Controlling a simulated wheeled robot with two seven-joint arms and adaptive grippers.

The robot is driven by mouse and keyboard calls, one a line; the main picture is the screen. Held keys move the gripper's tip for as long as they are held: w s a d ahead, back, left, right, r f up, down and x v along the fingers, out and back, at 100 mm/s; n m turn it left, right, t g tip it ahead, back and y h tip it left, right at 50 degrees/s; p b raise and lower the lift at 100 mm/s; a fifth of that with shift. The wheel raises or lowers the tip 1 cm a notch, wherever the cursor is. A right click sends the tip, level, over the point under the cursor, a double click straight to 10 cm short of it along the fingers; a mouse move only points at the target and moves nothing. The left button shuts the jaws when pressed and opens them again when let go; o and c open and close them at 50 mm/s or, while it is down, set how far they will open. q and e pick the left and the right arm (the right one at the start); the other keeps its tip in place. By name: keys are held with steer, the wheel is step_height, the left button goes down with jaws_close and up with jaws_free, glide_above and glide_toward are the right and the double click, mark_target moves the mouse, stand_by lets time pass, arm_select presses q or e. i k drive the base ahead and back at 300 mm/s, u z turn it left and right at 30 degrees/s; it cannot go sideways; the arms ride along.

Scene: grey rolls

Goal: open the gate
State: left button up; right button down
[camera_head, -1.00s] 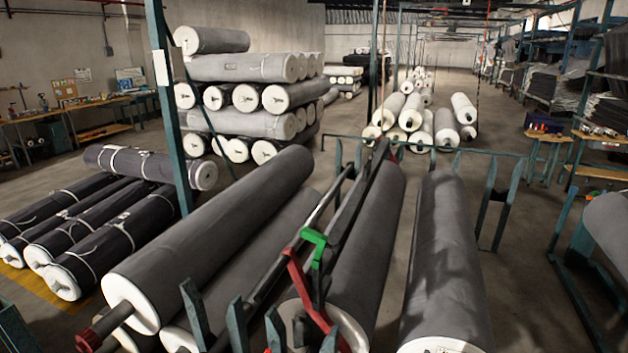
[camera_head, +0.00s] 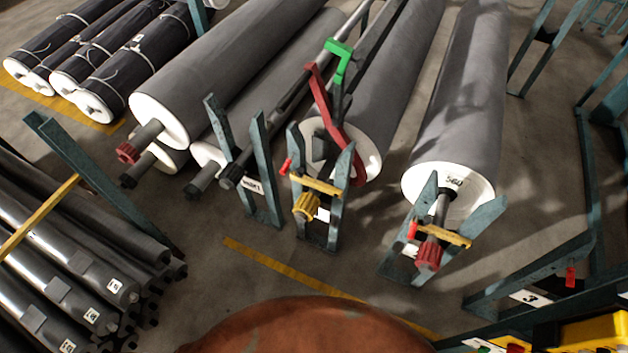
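Two roll stands each have a yellow bar across their uprights, which looks like a gate. One yellow bar (camera_head: 318,185) crosses the middle stand (camera_head: 343,216), with a small red grip (camera_head: 286,166) at its left end. The other yellow bar (camera_head: 446,235) crosses the right stand (camera_head: 395,265), with a red grip (camera_head: 412,230) at its left. Both bars lie across their stands and look closed. I cannot tell which one is the task's gate. Neither of my grippers is in view.
Large grey rolls (camera_head: 470,90) lie behind the stands. A red lever (camera_head: 333,123) and a green handle (camera_head: 339,62) rise above the middle stand. Dark tubes (camera_head: 75,265) fill a rack at lower left. A rust-coloured rounded surface (camera_head: 305,328) covers the bottom centre.

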mark_target(300, 177)
steer(key=k, duration=1.65)
steer(key=u, duration=0.75)
steer(key=i, duration=2.7)
steer(key=z, duration=4.4)
steer(key=k, duration=0.55)
steer(key=u, duration=1.3)
